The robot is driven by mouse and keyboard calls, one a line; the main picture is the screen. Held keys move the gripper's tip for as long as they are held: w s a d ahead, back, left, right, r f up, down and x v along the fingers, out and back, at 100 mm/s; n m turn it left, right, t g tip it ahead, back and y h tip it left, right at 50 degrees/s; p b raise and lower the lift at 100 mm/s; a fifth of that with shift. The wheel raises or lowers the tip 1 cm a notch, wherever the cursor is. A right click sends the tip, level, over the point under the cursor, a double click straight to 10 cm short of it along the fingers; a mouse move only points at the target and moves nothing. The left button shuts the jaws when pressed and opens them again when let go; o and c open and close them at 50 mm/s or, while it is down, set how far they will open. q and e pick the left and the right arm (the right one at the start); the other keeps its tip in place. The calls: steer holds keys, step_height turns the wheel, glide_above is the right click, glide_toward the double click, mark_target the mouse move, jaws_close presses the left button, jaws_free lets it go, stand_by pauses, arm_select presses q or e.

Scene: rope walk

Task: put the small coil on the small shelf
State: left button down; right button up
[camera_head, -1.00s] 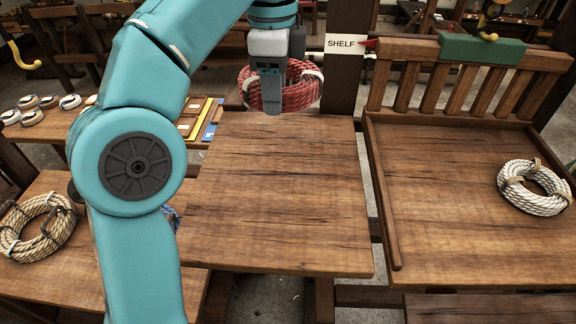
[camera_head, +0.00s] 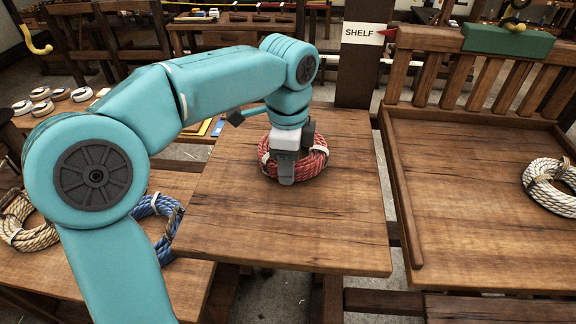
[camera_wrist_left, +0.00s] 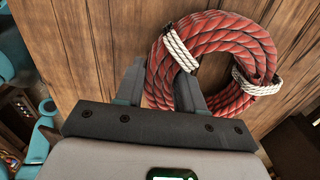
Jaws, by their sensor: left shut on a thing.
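A red rope coil with white ties (camera_head: 316,160) is held low over, or on, the back part of the middle wooden board (camera_head: 300,225); I cannot tell if it touches. It fills the upper right of the left wrist view (camera_wrist_left: 262,45). My left gripper (camera_head: 287,180) points down, its two fingers (camera_wrist_left: 160,88) on either side of the coil's near strand, shut on it. A "SHELF" sign (camera_head: 359,33) on a post has a red arrow pointing right, toward a slat-backed wooden shelf (camera_head: 460,230). My right gripper is not in view.
A white coil (camera_head: 552,187) lies at the right of the slat-backed shelf. A blue coil (camera_head: 155,212) and a beige coil (camera_head: 20,222) lie on the lower left bench. A raised wooden strip (camera_head: 398,190) edges the shelf. The front of the middle board is clear.

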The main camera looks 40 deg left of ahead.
arm_select(q)
steer(key=shift+f, duration=0.25)
steer(key=shift+s+a, duration=0.1)
steer(key=shift+a, duration=0.2)
steer(key=c, duration=0.9)
jaws_free()
steer(key=shift+f, duration=0.1)
steer(key=shift+o, duration=1.1)
steer(key=shift+d, duration=0.25)
